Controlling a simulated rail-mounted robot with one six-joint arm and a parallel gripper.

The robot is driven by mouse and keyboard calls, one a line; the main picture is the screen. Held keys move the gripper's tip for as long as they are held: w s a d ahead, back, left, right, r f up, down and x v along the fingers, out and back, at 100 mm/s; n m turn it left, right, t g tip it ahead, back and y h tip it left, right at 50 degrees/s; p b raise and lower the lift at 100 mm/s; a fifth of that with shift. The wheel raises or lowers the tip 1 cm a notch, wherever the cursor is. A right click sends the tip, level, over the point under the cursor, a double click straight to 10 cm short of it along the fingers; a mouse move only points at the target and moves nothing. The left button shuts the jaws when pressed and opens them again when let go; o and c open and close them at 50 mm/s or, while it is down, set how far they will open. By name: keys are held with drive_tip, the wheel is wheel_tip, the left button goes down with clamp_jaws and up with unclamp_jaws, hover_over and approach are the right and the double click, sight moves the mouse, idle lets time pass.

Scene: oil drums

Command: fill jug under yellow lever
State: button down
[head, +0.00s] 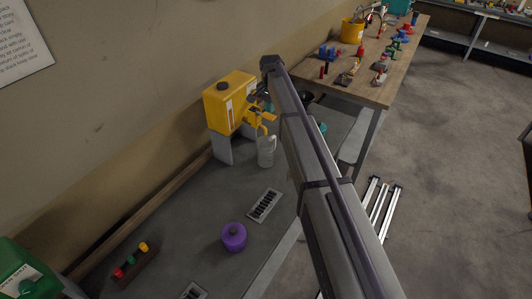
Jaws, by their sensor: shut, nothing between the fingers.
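A yellow drum (228,106) sits on a grey stand against the wall, left of the picture's middle. Its yellow tap with lever (266,118) sticks out on the right side. A pale, translucent jug (266,151) stands upright on the grey bench below the tap; I cannot tell how much is in it. My gripper (262,97) is small and dark, at the tap beside the drum, partly hidden by my arm. It is shut with nothing held. Whether it touches the lever is too small to tell.
A purple canister (234,237) and a slotted grate (264,205) are on the grey bench (190,215) in front. A small rack with coloured caps (130,267) and a green drum (26,272) are at lower left. A wooden workbench (388,92) with tools stands at the back right.

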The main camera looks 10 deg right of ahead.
sight(270, 116)
idle(0.6)
drive_tip(key=shift+f+b, duration=2.45)
drive_tip(key=shift+r, duration=0.1)
idle(4.8)
